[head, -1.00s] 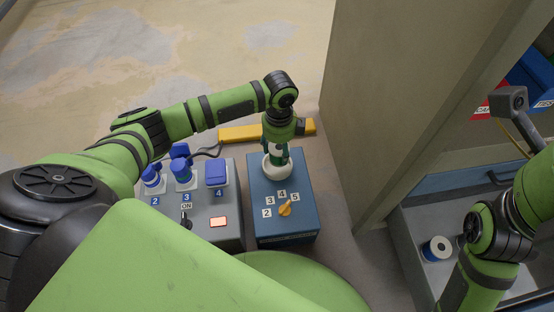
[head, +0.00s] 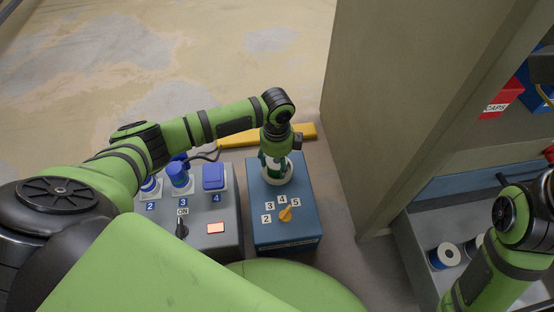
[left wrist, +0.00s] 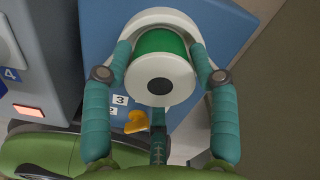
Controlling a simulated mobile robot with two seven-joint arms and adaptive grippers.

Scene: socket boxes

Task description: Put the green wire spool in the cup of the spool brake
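The green wire spool (left wrist: 160,70) has white flanges and a dark centre hole. In the left wrist view it sits between the teal fingers of my left gripper (left wrist: 160,58), which is shut on it. The third finger lies below its near flange, its tip hidden. The white round cup (left wrist: 222,62) of the spool brake shows around and behind the spool. In the head view the left gripper (head: 276,158) is at the cup (head: 288,176) on top of the blue brake box (head: 285,234). How deep the spool sits is hidden. My right gripper is out of view.
Left of the brake stands a grey box (head: 212,245) with blue plugs, a black switch and a lit button. An orange knob (head: 285,214) is on the brake's top. A yellow bar (head: 300,132) lies behind. A grey wall and a tray with blue spools (head: 444,256) are at right.

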